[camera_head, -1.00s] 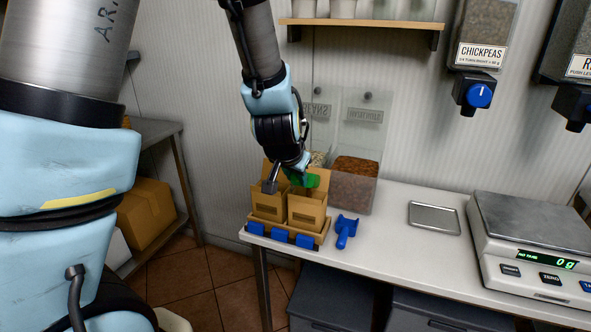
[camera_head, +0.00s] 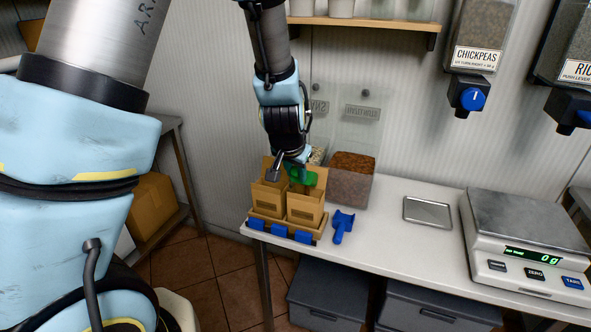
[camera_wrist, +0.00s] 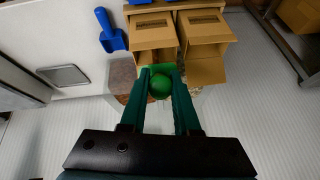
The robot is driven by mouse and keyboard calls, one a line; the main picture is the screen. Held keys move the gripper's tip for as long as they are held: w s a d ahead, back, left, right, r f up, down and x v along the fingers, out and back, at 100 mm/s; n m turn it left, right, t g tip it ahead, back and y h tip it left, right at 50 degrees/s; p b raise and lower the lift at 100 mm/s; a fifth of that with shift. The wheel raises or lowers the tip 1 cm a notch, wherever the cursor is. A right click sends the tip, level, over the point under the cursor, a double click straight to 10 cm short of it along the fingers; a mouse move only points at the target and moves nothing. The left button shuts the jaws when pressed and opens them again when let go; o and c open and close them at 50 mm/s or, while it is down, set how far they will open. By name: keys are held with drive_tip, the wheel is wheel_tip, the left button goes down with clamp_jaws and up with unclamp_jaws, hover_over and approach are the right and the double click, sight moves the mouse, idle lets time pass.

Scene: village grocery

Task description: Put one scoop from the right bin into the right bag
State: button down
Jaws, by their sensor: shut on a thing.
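My gripper (camera_head: 300,172) is shut on a green scoop (camera_head: 309,179), over the back of the right bag (camera_head: 305,208). In the wrist view, a round green part of the scoop (camera_wrist: 160,87) shows between my fingers, beside the open mouth of the right bag (camera_wrist: 152,37). The scoop's bowl and any load in it are hidden. The left bag (camera_head: 268,198) stands next to it; both are open brown paper bags. The right bin (camera_head: 351,186) is clear and holds reddish-brown goods, behind and right of the bags.
The bags stand in a wooden holder (camera_head: 318,237) with blue parts at its front. A blue scoop (camera_head: 342,227) lies to its right. A metal tray (camera_head: 428,211) and a scale (camera_head: 528,235) reading 0 g stand farther right. Counter between is clear.

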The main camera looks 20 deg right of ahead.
drive_tip(key=shift+w+d+r+p, duration=0.25)
drive_tip(key=shift+r+p, duration=0.2)
drive_tip(key=shift+p, duration=0.75)
drive_tip(key=shift+w+d+f+g+y, duration=0.1)
drive_tip(key=shift+w+d+g+y, duration=0.05)
drive_tip(key=shift+g+y, duration=0.2)
drive_tip(key=shift+w+d+r+g+y+b, duration=0.35)
drive_tip(key=shift+w+d+r+g+y, duration=0.1)
drive_tip(key=shift+w+d+g, duration=0.2)
drive_tip(key=shift+w+d+r+g+y, duration=0.4)
drive_tip(key=shift+w+r+g+y, duration=0.1)
drive_tip(key=shift+g+y, duration=0.2)
